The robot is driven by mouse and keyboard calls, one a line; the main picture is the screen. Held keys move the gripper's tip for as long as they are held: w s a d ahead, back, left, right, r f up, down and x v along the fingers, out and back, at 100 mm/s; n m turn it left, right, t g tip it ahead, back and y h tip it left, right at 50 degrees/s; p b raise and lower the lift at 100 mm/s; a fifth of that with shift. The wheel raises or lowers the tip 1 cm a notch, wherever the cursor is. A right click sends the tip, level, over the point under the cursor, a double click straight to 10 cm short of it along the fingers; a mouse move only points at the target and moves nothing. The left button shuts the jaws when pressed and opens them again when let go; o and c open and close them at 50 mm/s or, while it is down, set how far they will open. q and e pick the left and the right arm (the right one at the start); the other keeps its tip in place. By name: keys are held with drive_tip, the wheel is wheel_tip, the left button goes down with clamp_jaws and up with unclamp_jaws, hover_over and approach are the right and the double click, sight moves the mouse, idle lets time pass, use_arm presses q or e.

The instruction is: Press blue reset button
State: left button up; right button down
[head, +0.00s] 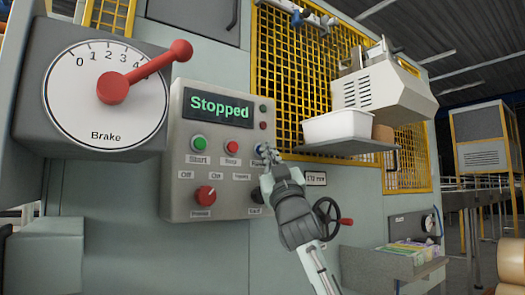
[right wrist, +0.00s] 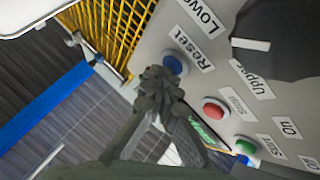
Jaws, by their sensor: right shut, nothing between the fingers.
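The blue reset button (head: 259,149) is on the right side of the grey control panel (head: 180,160), mostly behind my gripper in the head view. It shows clearly in the right wrist view (right wrist: 174,63), beside a label reading "Reset". My right gripper (head: 268,154) is shut and empty, with its fingertips at the button. In the right wrist view the closed fingertips (right wrist: 157,82) are just beside the button's edge; I cannot tell whether they touch it. My left gripper is not in view.
The panel's display (head: 218,107) reads "Stopped". A green start button (head: 198,143) and a red stop button (head: 231,146) are to the left. A red knob (head: 205,194) is below. A brake dial (head: 105,95), handwheel (head: 327,218) and yellow mesh guard (head: 290,70) are nearby.

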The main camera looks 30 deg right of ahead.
drive_tip(key=shift+s+f, duration=0.1)
drive_tip(key=shift+s, duration=0.6)
drive_tip(key=s, duration=0.5)
drive_tip(key=shift+d, duration=0.25)
idle(0.6)
